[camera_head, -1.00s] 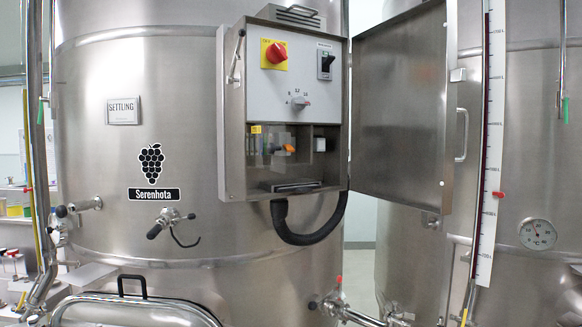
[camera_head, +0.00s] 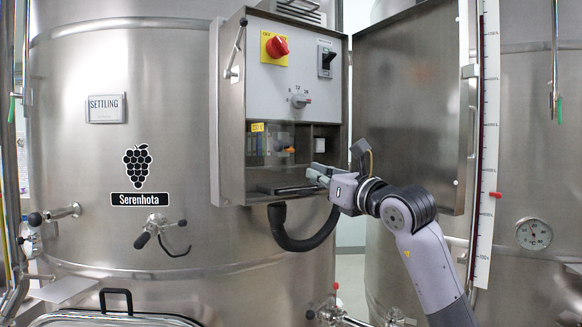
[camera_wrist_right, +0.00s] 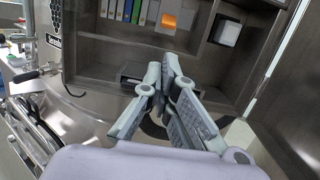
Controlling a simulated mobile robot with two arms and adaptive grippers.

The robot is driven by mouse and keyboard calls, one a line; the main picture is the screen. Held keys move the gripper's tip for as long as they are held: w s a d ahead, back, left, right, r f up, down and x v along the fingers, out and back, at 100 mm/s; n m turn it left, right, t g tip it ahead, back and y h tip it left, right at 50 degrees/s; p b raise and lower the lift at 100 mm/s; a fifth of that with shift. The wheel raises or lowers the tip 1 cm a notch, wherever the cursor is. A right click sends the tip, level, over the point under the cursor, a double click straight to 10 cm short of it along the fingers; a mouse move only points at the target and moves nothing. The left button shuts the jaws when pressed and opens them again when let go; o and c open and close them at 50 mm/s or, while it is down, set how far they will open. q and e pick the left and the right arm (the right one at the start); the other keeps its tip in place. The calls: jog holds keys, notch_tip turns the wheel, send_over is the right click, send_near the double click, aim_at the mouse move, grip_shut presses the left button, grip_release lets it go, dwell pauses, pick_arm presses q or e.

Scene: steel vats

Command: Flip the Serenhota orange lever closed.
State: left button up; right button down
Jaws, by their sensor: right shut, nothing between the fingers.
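The orange lever (camera_head: 288,150) is small and sits in the lower section of the open steel control cabinet (camera_head: 231,140) on the Serenhota vat (camera_head: 90,165). In the right wrist view the lever (camera_wrist_right: 169,20) shows as an orange patch on a grey block near the top. The lever's exact angle is too small to tell. My right gripper (camera_head: 312,174) is at the cabinet's lower right, below and right of the lever and apart from it. In the right wrist view my right gripper (camera_wrist_right: 165,75) has its fingers together and empty. My left gripper is out of view.
The cabinet door (camera_head: 405,105) stands open at the right, close to my right arm. A red knob (camera_head: 277,46) and a grey rotary switch (camera_head: 300,100) are above the lever. A dark hose (camera_head: 303,240) hangs below the cabinet.

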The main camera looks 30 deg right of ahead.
jog(key=w+p, duration=0.1)
jog(key=w, duration=0.2)
jog(key=w+r+p, duration=0.1)
jog(key=w+p, duration=0.1)
jog(key=w, duration=0.1)
jog(key=w+p, duration=0.2)
jog(key=w, duration=0.1)
jog(key=shift+w+r, duration=0.15)
jog(key=shift+r, duration=0.2)
jog(key=shift+w+d+f, duration=0.1)
jog(key=shift+w, duration=0.2)
jog(key=shift+d+p, duration=0.1)
jog(key=shift+p, duration=0.25)
